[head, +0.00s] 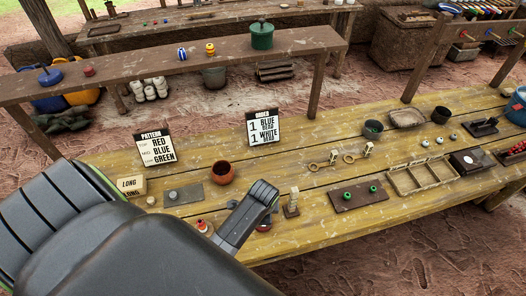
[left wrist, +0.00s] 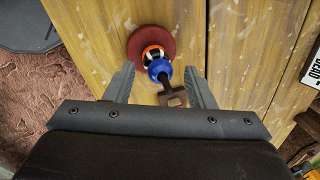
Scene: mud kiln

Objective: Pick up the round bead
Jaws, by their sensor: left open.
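My left gripper (left wrist: 160,70) is open in the left wrist view, with one finger on each side of a small upright piece. That piece has a red disc (left wrist: 148,36), an orange and white ring (left wrist: 152,51), a blue rounded part (left wrist: 159,69) and a dark stem ending in a brown square tip (left wrist: 173,98). The fingers look apart from it. In the head view the left gripper (head: 248,212) hangs over the yellow table's front, hiding part of a red thing below. Two green round beads (head: 347,196) sit on a brown board. I cannot tell which bead is meant.
A red-brown pot (head: 222,172), a grey plate (head: 183,194), a PATTERN card (head: 156,148) and an ORDER card (head: 263,128) stand on the table (head: 310,238). A wooden divided tray (head: 423,178) lies right. A raised shelf (head: 130,65) holds beads and a green pot (head: 262,37).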

